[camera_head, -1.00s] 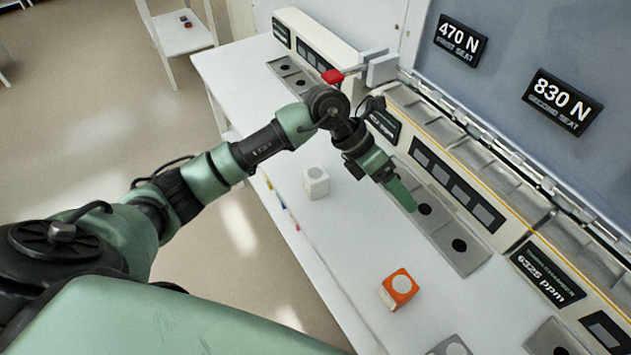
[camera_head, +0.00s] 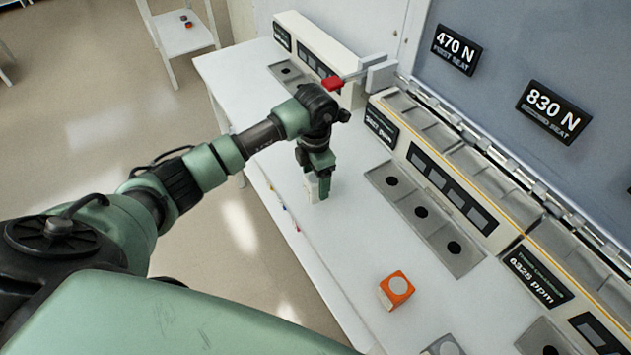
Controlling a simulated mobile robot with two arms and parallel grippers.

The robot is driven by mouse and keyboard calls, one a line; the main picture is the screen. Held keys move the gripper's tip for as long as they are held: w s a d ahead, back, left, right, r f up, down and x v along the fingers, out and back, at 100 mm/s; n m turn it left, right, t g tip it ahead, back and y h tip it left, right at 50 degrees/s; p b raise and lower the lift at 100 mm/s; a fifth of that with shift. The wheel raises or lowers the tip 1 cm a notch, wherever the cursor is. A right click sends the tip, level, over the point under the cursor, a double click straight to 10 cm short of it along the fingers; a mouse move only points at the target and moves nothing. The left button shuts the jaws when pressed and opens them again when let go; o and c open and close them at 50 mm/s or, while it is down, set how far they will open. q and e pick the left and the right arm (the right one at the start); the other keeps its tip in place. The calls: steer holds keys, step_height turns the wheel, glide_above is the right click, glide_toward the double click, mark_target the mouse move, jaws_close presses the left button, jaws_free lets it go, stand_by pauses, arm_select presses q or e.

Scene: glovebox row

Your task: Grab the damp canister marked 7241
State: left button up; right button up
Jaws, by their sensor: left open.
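A small white block-shaped canister (camera_head: 311,187) stands on the white bench, partly hidden by my left gripper. No number can be read on it. My left gripper (camera_head: 318,190) points down at the canister with its jaws open, and a green finger shows on its right side. Whether the fingers touch it cannot be told. An orange canister (camera_head: 396,289) with a pale round top stands nearer on the bench. A grey canister (camera_head: 444,346) is cut off at the bottom edge. My right gripper is not in view.
A grey plate (camera_head: 425,220) with several dark round holes lies before the middle chamber. A display (camera_head: 540,277) reads 6325 ppm. A red handle (camera_head: 333,83) juts out near my left wrist. Signs (camera_head: 553,112) on the back wall read 470 N and 830 N. The bench between the canisters is clear.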

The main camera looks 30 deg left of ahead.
arm_select(q)
steer(key=shift+f, duration=0.25)
steer(key=c, duration=1.4)
steer(key=shift+c, duration=0.8)
steer(key=shift+w+r, duration=0.1)
steer(key=shift+r, duration=0.05)
